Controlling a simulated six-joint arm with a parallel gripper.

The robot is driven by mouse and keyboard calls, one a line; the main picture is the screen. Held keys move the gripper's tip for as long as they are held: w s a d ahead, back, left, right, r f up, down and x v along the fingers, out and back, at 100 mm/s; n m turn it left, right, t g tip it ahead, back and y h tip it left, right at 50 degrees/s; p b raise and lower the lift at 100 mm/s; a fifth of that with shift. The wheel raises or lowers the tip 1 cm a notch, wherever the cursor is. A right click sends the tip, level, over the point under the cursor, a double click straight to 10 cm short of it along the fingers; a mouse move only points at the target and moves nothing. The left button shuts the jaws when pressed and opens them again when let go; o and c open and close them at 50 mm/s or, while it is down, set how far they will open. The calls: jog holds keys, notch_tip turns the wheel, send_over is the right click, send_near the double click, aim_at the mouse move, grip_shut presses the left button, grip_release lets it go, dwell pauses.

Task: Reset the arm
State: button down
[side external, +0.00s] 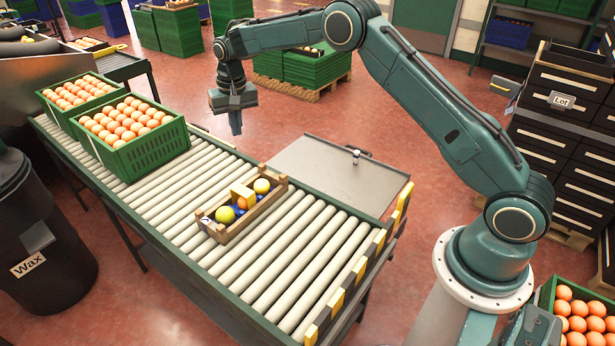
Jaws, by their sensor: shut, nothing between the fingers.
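My gripper (236,122) is in the upper left middle of the side external view, at the end of my teal arm. It points down with its fingers together and holds nothing. It hangs in the air, apart from the crates and the conveyor. My arm arches from its base at the lower right up and over to the left.
A roller conveyor (312,262) carries a small wooden crate (257,222) with several fruits, and green crates (150,152) of oranges stand at its far end. A grey panel (335,172) adjoins the conveyor. A dark wax bin (50,235) stands left; drawers (565,130) stand right.

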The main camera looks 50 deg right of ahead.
jog(key=s+a+r+n+t, duration=0.1)
jog(key=s+r+n+t, duration=0.1)
jog(key=s+r, duration=1.8)
jog(key=s+f+n+t, duration=0.1)
jog(key=s+n+t, duration=0.1)
jog(key=s, duration=2.3)
jog(key=shift+a+f+n+t, duration=0.3)
jog(key=shift+f+n, duration=0.05)
jog(key=shift+n, duration=0.15)
jog(key=shift+w, duration=0.1)
